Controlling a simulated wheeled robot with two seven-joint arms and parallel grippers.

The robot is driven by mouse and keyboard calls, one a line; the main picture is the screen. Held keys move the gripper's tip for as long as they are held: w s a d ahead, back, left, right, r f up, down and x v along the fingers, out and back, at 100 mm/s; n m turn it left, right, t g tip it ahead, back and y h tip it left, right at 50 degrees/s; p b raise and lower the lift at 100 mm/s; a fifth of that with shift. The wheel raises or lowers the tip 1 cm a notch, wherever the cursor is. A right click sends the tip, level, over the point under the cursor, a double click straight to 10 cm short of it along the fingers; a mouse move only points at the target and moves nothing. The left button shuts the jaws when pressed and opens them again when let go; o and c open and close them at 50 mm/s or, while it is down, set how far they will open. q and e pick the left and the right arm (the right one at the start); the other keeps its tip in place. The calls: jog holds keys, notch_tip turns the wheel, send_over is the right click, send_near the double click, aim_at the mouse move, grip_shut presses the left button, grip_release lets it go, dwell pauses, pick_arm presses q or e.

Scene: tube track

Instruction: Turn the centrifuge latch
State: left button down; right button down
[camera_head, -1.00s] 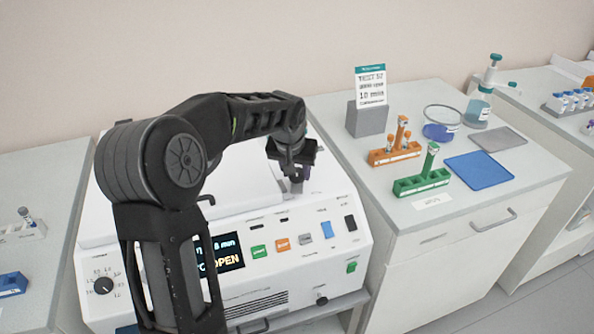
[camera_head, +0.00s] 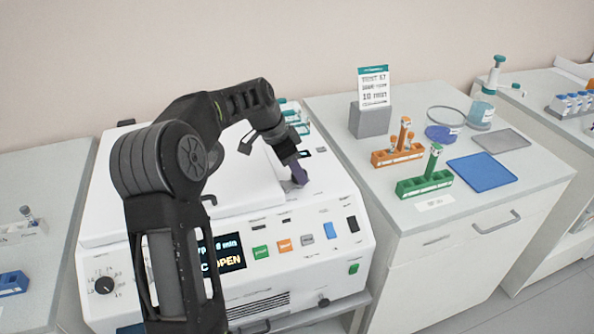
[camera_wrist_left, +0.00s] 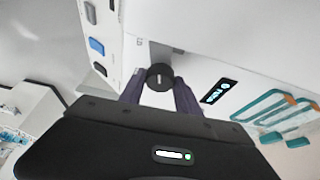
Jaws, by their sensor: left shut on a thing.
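The white centrifuge (camera_head: 330,215) stands in the middle of the head view, with a display (camera_head: 222,253) that reads OPEN. Its latch, a round black knob with a pale line (camera_wrist_left: 160,77), shows in the left wrist view between my purple fingers. My left gripper (camera_head: 299,176) reaches over the centrifuge top at its right side, and it also fills the wrist view (camera_wrist_left: 159,88). It is shut on the latch, one finger on each side. In the head view the fingers hide the latch. My right gripper is not in view.
To the right, a cabinet top holds an orange rack (camera_head: 397,154), a green rack (camera_head: 423,183), a blue tray (camera_head: 482,170) and a grey sign block (camera_head: 369,120). A bench (camera_head: 45,200) stands at the left. Teal-edged slots (camera_wrist_left: 275,112) show beside the latch in the wrist view.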

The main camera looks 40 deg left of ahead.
aim_at(285, 183)
pick_arm(q)
jog(key=shift+w+a+m+g+h+p, duration=0.1)
jog(key=shift+m+g+h+p, duration=0.3)
jog(key=shift+m, duration=1.2)
jog(key=c, duration=0.9)
grip_release()
jog(key=shift+o, duration=0.2)
jog(key=v, duration=0.7)
jog(key=shift+r+b, duration=0.35)
jog(key=shift+b, duration=0.1)
jog(key=shift+a+r, duration=0.1)
jog(key=shift+a, duration=0.05)
